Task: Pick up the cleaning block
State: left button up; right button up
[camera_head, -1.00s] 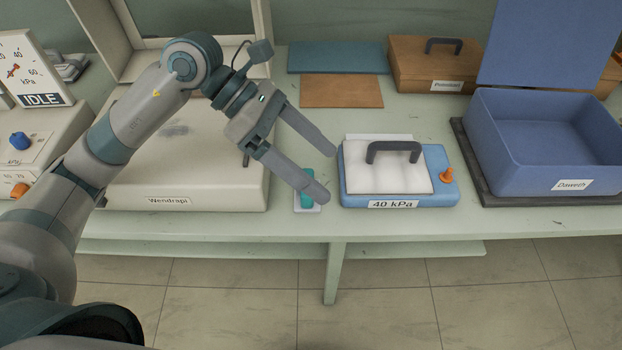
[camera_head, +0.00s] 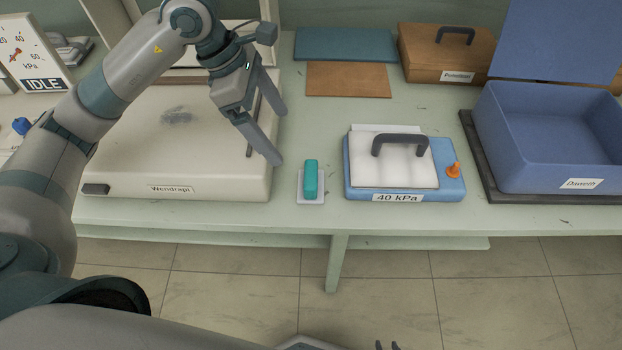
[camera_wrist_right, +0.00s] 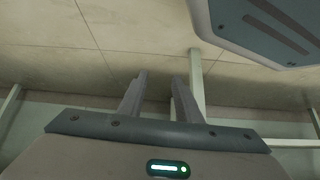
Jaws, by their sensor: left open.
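The cleaning block appears to be the upright-edged teal block (camera_head: 311,180) on a small white tray (camera_head: 312,201) near the table's front edge. It stands between the cream Wendrapi board and the blue 40 kPa unit. My left gripper (camera_head: 279,136) is open and empty, above the board's right part, up and left of the block, and apart from it. My right gripper (camera_wrist_right: 160,80) has its fingers apart with nothing between them in the right wrist view. It faces the floor and table legs.
The cream board (camera_head: 140,165) lies left of the block. The blue unit (camera_head: 453,187) with a white handled pad (camera_head: 390,172) is to its right. A blue Daweth bin (camera_head: 530,165) is further right. The pale green table (camera_head: 325,130) is clear behind the block.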

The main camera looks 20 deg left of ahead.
pick_arm(q)
jog(key=p, duration=0.1)
send_near(309, 173)
jog(key=x, duration=0.3)
jog(key=p+x, duration=0.1)
jog(key=x, duration=0.1)
jog(key=shift+w+a+f, duration=0.1)
jog(key=shift+a+f, duration=0.15)
jog(key=shift+a, duration=0.1)
jog(key=shift+d+f, duration=0.1)
jog(key=shift+f, duration=0.1)
pick_arm(e)
jog(key=s+d+f+g, duration=0.1)
jog(key=s+d+f, duration=0.1)
jog(key=s, duration=0.4)
jog(key=shift+d+f+g+h, duration=0.15)
jog(key=shift+f+g+h, duration=0.05)
jog(key=shift+g+h, duration=0.1)
jog(key=shift+w+r, duration=0.2)
jog(key=shift+w, duration=0.1)
